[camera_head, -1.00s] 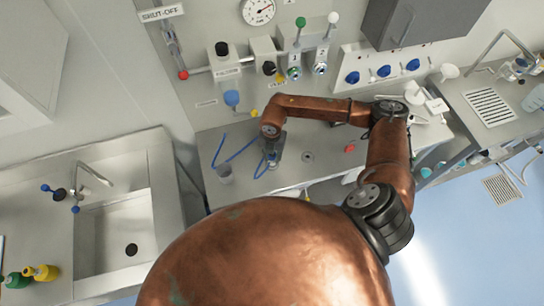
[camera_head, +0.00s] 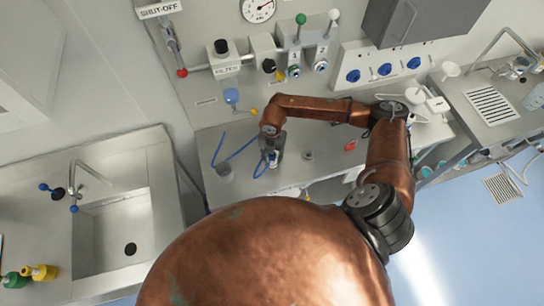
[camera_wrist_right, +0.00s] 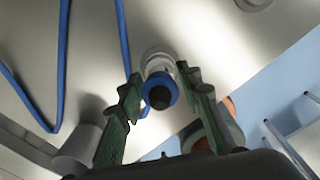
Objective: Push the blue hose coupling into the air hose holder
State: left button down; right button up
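The blue hose coupling (camera_wrist_right: 158,92) shows in the right wrist view as a blue ring with a dark centre, between the fingertips of my right gripper (camera_wrist_right: 160,98). The fingers appear to touch it on both sides. Just beyond it is a pale round piece (camera_wrist_right: 158,58), seemingly the air hose holder; how deep the coupling sits in it cannot be told. In the head view my right gripper (camera_head: 271,152) points down over the counter and mostly hides both. A blue hose (camera_head: 237,152) loops beside it. My left gripper is not in view.
A grey cup (camera_head: 225,172) stands on the counter left of my right gripper. A round fitting (camera_head: 307,155) and a red item (camera_head: 350,145) lie to its right. A sink (camera_head: 115,235) is at the left. Valves and a gauge (camera_head: 259,8) are on the back wall.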

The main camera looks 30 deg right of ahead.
jog(key=shift+o, duration=1.2)
notch_tip(320, 180, up, 12)
jog(key=shift+a, duration=0.1)
